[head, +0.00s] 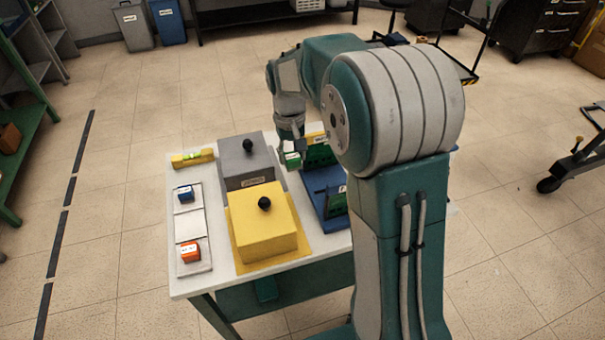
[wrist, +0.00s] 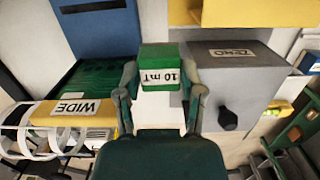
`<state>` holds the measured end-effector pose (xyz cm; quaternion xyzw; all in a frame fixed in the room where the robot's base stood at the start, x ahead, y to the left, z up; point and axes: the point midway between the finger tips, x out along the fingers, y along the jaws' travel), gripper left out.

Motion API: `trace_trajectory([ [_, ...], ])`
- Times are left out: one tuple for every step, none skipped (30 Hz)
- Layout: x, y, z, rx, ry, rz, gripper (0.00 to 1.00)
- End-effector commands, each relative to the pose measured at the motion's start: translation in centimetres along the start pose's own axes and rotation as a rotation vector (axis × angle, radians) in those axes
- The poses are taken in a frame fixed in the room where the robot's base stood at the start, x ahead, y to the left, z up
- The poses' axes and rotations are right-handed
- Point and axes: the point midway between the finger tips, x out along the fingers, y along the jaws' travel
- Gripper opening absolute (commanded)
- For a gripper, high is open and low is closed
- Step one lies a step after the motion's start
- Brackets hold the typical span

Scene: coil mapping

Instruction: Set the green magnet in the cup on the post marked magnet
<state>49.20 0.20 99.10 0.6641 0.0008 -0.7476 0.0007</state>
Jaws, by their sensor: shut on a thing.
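The green magnet (head: 292,160) is in my gripper (head: 299,147), above the table between the grey box and the blue base. In the wrist view the magnet (wrist: 160,60), labelled "10 mT", sits between both fingers of my gripper (wrist: 160,88), which is shut on it. The blue base (head: 314,183) carries dark green upright parts (head: 320,155). I cannot make out a cup or a post marked magnet in either view; my arm hides part of the table's right side.
A grey box (head: 238,158) and a yellow box (head: 262,230), both with black knobs, stand left of the base. Further left, a white tray (head: 188,228) holds blue (head: 185,194) and orange (head: 190,252) blocks. A yellow level (head: 193,158) lies behind it.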

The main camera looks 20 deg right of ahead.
Motion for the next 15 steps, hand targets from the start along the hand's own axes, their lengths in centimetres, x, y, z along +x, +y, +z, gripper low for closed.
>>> trace_trajectory([
  [1.1, 0.0, 0.0, 0.0, -0.008, 0.0, 0.0],
  [1.8, 0.0, -0.1, 0.0, -0.007, 0.0, 0.0],
  [2.5, 0.0, -0.2, 0.0, -0.007, 0.0, 0.0],
  [3.1, 0.0, -0.3, 0.0, -0.007, 0.0, 0.0],
  [3.7, 0.0, -0.3, 0.001, -0.008, 0.0, 0.0],
  [4.3, -0.1, -0.4, 0.001, -0.006, 0.0, 0.0],
  [4.6, -0.1, -0.5, 0.001, -0.005, 0.0, 0.0],
  [4.9, -0.1, -0.6, 0.001, -0.004, 0.0, 0.0],
  [5.2, -0.1, -0.6, 0.001, -0.003, 0.0, 0.0],
  [5.4, -0.1, -0.6, 0.001, -0.003, 0.0, 0.0],
  [5.6, -0.1, -0.6, 0.001, -0.004, 0.0, 0.0],
  [6.0, -0.1, -0.7, 0.002, -0.004, -0.001, 0.0],
  [6.3, -0.1, -0.7, 0.002, -0.004, -0.001, 0.0],
  [6.7, -0.1, -0.7, 0.002, -0.005, -0.001, 0.0],
  [7.4, -0.1, -0.8, 0.002, -0.007, -0.001, 0.0],
])
